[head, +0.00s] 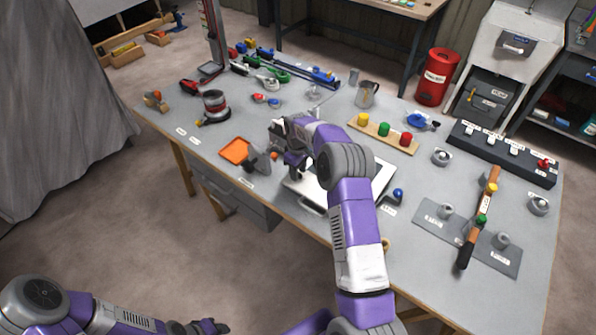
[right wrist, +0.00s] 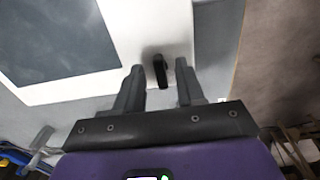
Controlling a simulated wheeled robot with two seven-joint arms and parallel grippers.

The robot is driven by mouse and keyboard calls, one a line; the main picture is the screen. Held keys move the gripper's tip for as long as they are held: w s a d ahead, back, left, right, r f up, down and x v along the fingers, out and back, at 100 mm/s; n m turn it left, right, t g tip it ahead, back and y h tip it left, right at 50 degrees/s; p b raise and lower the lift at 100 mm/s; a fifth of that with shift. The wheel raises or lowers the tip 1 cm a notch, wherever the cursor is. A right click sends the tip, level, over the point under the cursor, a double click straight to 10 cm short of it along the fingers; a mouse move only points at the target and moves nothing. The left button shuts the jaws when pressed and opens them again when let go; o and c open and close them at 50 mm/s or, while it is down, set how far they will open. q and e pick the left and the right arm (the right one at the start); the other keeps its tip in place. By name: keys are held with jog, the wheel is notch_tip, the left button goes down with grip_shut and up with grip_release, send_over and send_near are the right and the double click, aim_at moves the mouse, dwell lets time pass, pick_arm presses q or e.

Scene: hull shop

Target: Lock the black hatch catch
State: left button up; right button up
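The black hatch catch (right wrist: 159,70) is a small dark piece on a white hatch frame (right wrist: 145,25) in the right wrist view. My right gripper (right wrist: 158,75) is open, with one finger on each side of the catch and gaps showing between. In the head view my right gripper (head: 287,152) is over the far left part of the white hatch (head: 300,196), and my own arm covers much of it. The catch is hidden there. My left arm is low at the left, and its gripper (head: 208,327) shows only partly at the bottom edge.
A wooden block with coloured knobs (head: 383,134) stands behind. The bench's front left is fairly clear.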

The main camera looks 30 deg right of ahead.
jog(key=shift+f, duration=0.15)
grip_shut()
jog(key=shift+m, duration=0.4)
jog(key=m, duration=0.3)
jog(key=shift+a, duration=0.15)
jog(key=m, duration=1)
jog(key=shift+w+a+p, duration=0.1)
jog(key=shift+a+p, duration=0.05)
jog(key=shift+p, duration=0.25)
jog(key=shift+m, duration=2.1)
jog(key=shift+w, duration=0.1)
